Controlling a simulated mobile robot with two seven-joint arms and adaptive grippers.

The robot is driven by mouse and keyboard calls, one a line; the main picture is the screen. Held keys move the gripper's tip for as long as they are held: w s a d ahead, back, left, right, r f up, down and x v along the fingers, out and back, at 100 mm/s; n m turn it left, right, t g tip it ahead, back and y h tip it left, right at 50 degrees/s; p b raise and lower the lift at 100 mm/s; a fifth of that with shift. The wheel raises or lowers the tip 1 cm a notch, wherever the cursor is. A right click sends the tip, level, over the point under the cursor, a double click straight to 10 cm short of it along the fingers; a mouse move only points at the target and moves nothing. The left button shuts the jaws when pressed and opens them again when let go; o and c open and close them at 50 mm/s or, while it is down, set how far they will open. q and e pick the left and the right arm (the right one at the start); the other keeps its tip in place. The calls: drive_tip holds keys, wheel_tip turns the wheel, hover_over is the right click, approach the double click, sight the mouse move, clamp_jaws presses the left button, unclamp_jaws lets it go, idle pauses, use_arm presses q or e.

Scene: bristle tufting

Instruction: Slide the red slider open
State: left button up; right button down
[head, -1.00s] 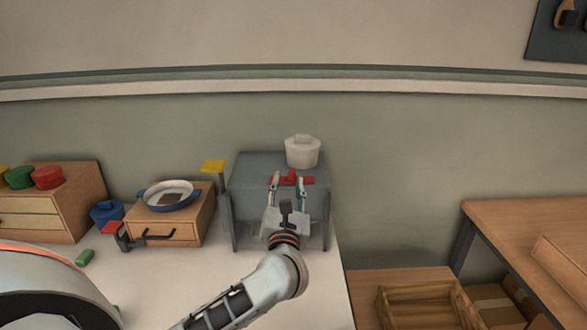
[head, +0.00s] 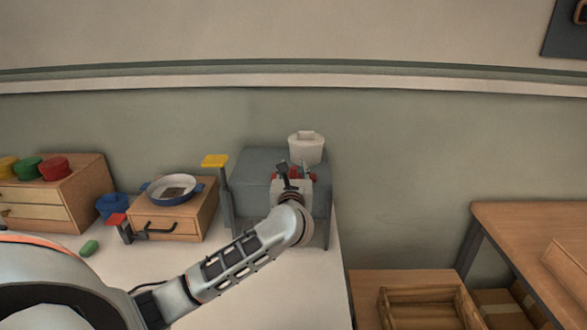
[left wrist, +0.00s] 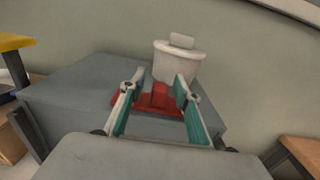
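The red slider (left wrist: 158,97) lies on top of a grey box (left wrist: 75,87), with a raised knob on a flat red bar. In the head view the red slider (head: 313,176) is mostly hidden behind my left gripper (head: 299,170). In the left wrist view my left gripper (left wrist: 160,82) is open, with one teal-lined finger on each side of the knob. Gaps seem to show beside the knob, but I cannot tell whether a finger touches it. My right gripper is not in view.
A white lidded pot (head: 306,147) stands on the box just behind the slider. A yellow-topped post (head: 216,161) rises at the box's left side. A small drawer unit (head: 168,223) with a blue-rimmed dish (head: 171,188) stands further left. The white table (head: 285,290) is clear in front.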

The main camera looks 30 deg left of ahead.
sight(254, 178)
use_arm(q)
drive_tip(key=shift+w, duration=0.1)
clamp_jaws()
drive_tip(key=s+a, duration=0.2)
drive_tip(key=a, duration=0.1)
drive_tip(key=s+a, duration=0.2)
drive_tip(key=a, duration=0.1)
drive_tip(key=s+a+p, duration=0.1)
drive_tip(key=s+a, duration=0.1)
drive_tip(key=a, duration=0.1)
drive_tip(key=shift+a, duration=0.3)
drive_tip(key=shift+c, duration=1.4)
unclamp_jaws()
drive_tip(key=shift+o, duration=1.4)
drive_tip(key=shift+s+a, duration=0.1)
drive_tip(key=shift+a, duration=0.05)
